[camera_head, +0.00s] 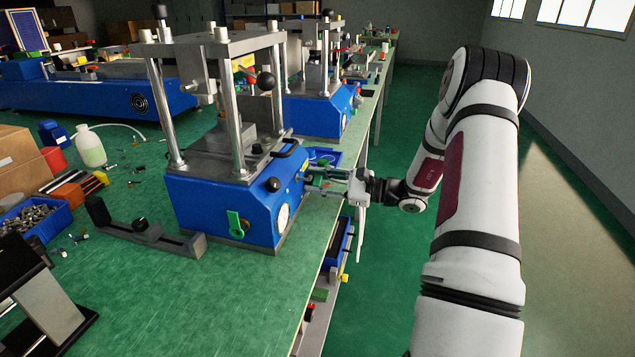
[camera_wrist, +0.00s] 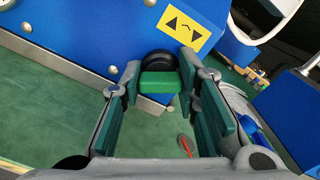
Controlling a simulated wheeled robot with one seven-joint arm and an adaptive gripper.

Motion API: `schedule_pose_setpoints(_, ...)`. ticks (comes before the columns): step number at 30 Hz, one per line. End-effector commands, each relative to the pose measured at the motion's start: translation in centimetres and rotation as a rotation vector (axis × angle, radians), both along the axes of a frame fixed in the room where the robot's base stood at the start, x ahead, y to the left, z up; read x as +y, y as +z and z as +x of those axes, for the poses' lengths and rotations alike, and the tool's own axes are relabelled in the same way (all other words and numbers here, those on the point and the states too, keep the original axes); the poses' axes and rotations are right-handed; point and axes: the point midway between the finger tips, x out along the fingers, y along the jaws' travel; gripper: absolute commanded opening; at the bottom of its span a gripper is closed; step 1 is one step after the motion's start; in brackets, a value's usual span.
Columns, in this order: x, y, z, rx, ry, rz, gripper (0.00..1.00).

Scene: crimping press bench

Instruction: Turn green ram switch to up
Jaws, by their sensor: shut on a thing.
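The green ram switch (camera_wrist: 161,84) is a small green block in front of a round black mount on the blue press face in the wrist view. A yellow label with black arrows (camera_wrist: 185,27) is above it. My gripper (camera_wrist: 158,77) has its green-padded fingers on either side of the switch and is shut on it. In the head view, my gripper (camera_head: 318,183) reaches the right side of the nearest press's blue base (camera_head: 215,207). The switch cannot be made out there. The switch's exact angle is hard to tell.
A green lever (camera_head: 236,222) is on the press's front face, beside a round gauge (camera_head: 283,218). Steel posts rise above the base. A black and grey bracket (camera_head: 146,232) lies in front on the green bench. The aisle to the right is open.

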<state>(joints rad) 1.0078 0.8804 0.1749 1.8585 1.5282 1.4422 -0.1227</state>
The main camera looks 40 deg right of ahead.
Motion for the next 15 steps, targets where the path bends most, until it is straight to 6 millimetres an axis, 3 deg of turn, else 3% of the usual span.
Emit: schedule_pose_setpoints(15,-0.05,-0.19,0.02,-0.195,-0.001,-0.25,0.01)
